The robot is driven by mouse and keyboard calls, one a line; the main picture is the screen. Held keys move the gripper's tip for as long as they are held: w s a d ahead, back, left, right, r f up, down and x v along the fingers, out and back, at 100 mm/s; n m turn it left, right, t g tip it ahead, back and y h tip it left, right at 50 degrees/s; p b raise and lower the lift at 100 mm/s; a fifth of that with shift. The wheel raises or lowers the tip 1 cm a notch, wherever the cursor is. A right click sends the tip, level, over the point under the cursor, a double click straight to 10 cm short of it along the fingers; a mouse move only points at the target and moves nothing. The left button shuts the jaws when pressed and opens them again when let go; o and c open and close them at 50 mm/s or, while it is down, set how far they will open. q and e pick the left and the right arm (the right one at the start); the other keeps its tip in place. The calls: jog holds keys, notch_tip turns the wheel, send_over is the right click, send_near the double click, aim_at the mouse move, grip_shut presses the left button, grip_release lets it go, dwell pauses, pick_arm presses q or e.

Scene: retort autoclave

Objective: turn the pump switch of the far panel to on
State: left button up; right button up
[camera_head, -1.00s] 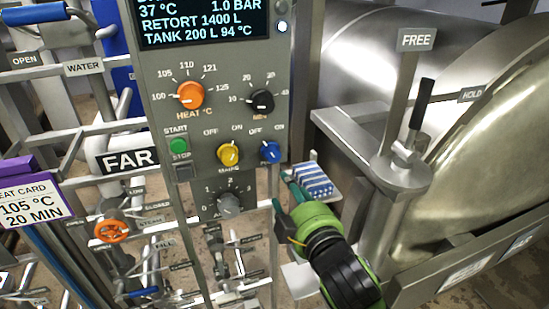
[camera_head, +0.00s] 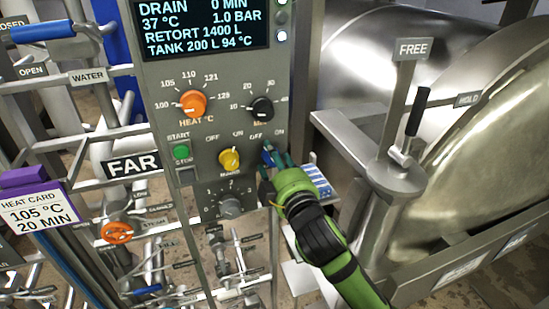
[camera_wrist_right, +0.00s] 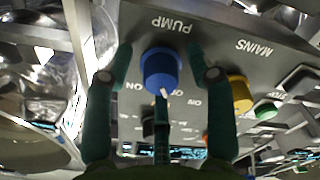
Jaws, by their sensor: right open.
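The far panel (camera_head: 205,100) carries a FAR sign (camera_head: 132,166). Its blue pump switch (camera_head: 267,157) is at the lower right of the panel, partly hidden by my right gripper (camera_head: 271,170). In the right wrist view the blue pump knob (camera_wrist_right: 158,72) shows upside down under its PUMP label. My right gripper's open fingers (camera_wrist_right: 160,72) stand on either side of the knob, with gaps visible. The knob's white mark lies to the right of the ON label in that view. Whether the fingers touch the knob cannot be told. My left gripper is out of view.
The yellow mains switch (camera_head: 229,159) sits close beside the pump switch, with the green start button (camera_head: 181,151) farther left. The orange heat knob (camera_head: 193,104) is above. A metal post with a black lever (camera_head: 417,112) stands right of my arm.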

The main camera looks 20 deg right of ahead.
jog(key=shift+c, duration=0.4)
grip_shut()
jog(key=shift+m, duration=0.3)
jog(key=m, duration=0.5)
jog(key=shift+a+f+m, duration=0.1)
jog(key=shift+f+m, duration=0.05)
jog(key=shift+m, duration=0.15)
jog(key=m, duration=0.5)
jog(key=shift+f+m, duration=0.1)
jog(key=shift+m, duration=0.3)
jog(key=shift+o, duration=0.4)
grip_release()
